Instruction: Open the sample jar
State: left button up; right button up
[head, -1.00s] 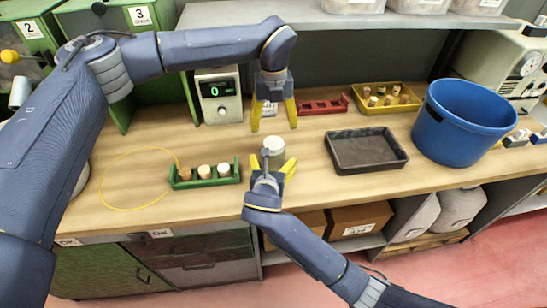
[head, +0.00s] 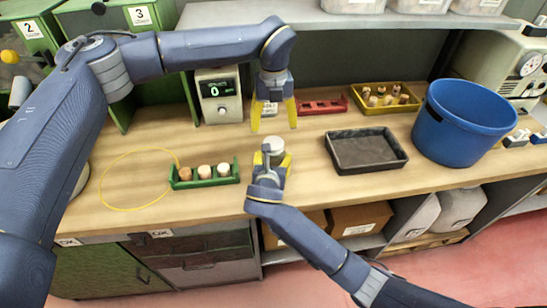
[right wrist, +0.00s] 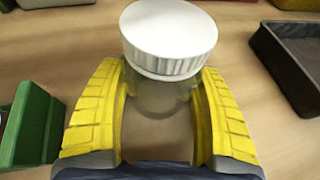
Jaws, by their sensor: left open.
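The sample jar (right wrist: 160,93) is a small clear glass jar with a ribbed white lid (right wrist: 168,38) on top. It stands upright on the bench; in the head view mostly its white lid (head: 274,146) shows. My right gripper (head: 272,160) reaches it from the front, and its yellow fingers lie along both sides of the glass below the lid. In the right wrist view the right gripper (right wrist: 160,95) looks shut on the glass body. My left gripper (head: 274,115) is open and empty, pointing down behind and above the jar.
A green rack (head: 205,183) with several stoppered vials stands left of the jar. A dark tray (head: 365,168) and a blue bucket (head: 460,135) are to the right. Behind are a scale (head: 219,96), a red rack (head: 322,107) and a yellow tray of corks (head: 385,111).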

aim_at(273, 143)
grip_shut()
pick_arm(q)
jog(key=m, duration=0.8)
jog(key=shift+m, duration=0.4)
jog(key=m, duration=0.9)
jog(key=shift+f, duration=4)
jog(key=shift+c, duration=0.4)
